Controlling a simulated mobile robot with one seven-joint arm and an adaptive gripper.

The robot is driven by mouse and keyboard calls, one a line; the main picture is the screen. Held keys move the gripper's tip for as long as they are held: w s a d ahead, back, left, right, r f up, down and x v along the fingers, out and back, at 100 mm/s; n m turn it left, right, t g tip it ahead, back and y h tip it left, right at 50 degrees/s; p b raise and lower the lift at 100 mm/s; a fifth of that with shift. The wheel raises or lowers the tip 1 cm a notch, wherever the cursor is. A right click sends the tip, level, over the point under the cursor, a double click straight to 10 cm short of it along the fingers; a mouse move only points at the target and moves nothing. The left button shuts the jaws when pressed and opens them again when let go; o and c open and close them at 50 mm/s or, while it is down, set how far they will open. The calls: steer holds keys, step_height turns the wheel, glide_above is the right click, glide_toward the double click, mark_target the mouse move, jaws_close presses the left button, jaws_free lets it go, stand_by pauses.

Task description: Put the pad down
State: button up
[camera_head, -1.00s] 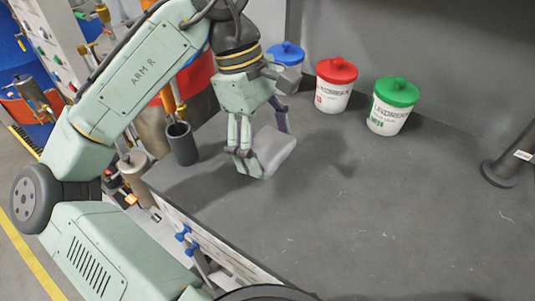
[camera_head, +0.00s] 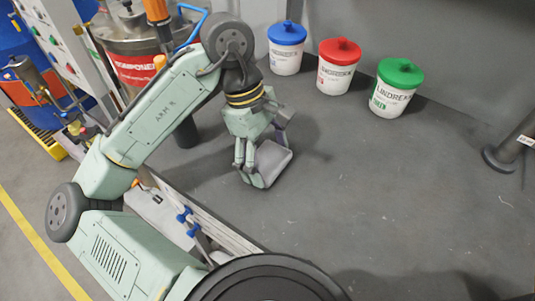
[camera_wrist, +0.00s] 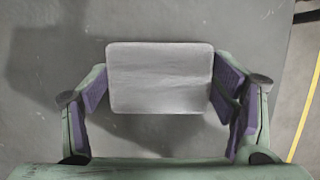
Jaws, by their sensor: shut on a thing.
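The pad (camera_head: 270,162) is a light grey rounded block at my gripper (camera_head: 260,160), over the dark grey worktop (camera_head: 380,215). In the wrist view the pad (camera_wrist: 160,78) lies between the two purple-lined fingers of my gripper (camera_wrist: 160,95). The right finger meets its right edge; the left finger is close to its left edge. My gripper is shut on the pad. In the head view the pad is tilted and its lower edge is at or just above the worktop; I cannot tell whether it touches.
A blue-lidded tub (camera_head: 287,48), a red-lidded tub (camera_head: 338,67) and a green-lidded tub (camera_head: 396,88) stand along the back wall. A dark pipe stand (camera_head: 505,155) is at the right. The middle of the worktop is clear. A metal drum (camera_head: 135,60) stands beyond the left edge.

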steer(key=o, duration=1.3)
steer(key=shift+f, duration=0.15)
steer(key=v, duration=1.2)
steer(key=shift+r, duration=0.2)
steer(key=shift+s, duration=0.1)
